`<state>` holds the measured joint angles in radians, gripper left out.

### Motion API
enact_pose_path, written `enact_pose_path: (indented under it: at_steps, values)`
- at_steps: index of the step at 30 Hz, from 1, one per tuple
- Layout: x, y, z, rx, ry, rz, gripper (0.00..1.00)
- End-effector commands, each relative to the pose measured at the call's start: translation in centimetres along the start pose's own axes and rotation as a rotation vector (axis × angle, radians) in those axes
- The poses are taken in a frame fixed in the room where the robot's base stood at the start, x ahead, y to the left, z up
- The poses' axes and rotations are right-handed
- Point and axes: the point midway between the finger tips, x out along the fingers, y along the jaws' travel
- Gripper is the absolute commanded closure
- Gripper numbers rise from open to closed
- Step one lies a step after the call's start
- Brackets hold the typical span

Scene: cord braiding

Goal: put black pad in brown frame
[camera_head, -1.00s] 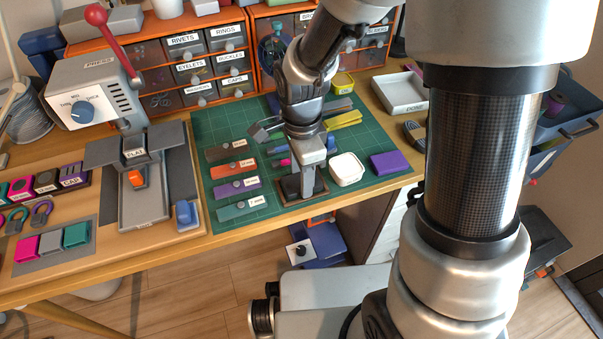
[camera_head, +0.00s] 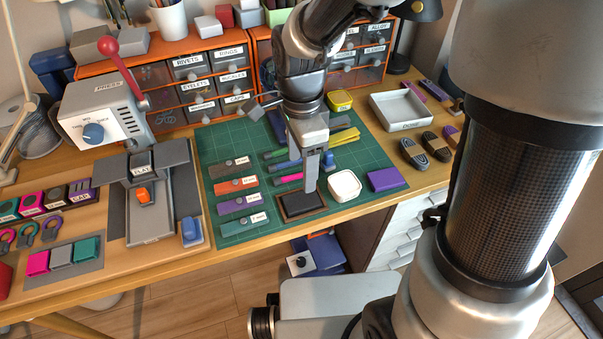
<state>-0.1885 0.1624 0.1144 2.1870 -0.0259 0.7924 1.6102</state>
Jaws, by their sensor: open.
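The brown frame (camera_head: 285,216) lies on the green cutting mat near its front edge. A dark surface fills the inside of the brown frame; it looks like the black pad (camera_head: 303,205), lying flat within the rim. My gripper (camera_head: 311,190) points straight down over the back part of the frame. It is open, with its fingertips just above the dark surface or close to it; the exact gap cannot be told. Its fingers hide part of the frame's back edge.
A white dish (camera_head: 345,186) and a purple block (camera_head: 387,179) stand close to the right. Labelled coloured strips (camera_head: 242,204) lie to the left. The press (camera_head: 110,110) stands at the far left and a white tray (camera_head: 402,111) at the back right.

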Motion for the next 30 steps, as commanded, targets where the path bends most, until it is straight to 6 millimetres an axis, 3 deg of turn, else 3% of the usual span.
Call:
enact_pose_path:
  at_steps: [3,7,11,14,18,21,25,30]
  values:
    - [-2.0,-0.1,0.0,0.0,0.0,-0.002,0.39]
    - [-3.0,0.0,-0.1,-0.005,0.0,-0.003,0.39]
    - [-5.2,0.7,-1.1,-0.104,0.011,-0.047,0.39]
    - [-8.3,2.3,-2.7,-0.289,0.043,-0.121,0.39]
    - [-12.7,5.8,-5.0,-0.636,0.141,-0.229,0.39]
    - [-14.8,8.5,-6.2,-0.866,0.231,-0.279,0.39]
    - [-16.3,11.1,-7.1,-1.096,0.339,-0.311,0.39]
    - [-16.9,12.7,-7.4,-1.245,0.414,-0.317,0.39]
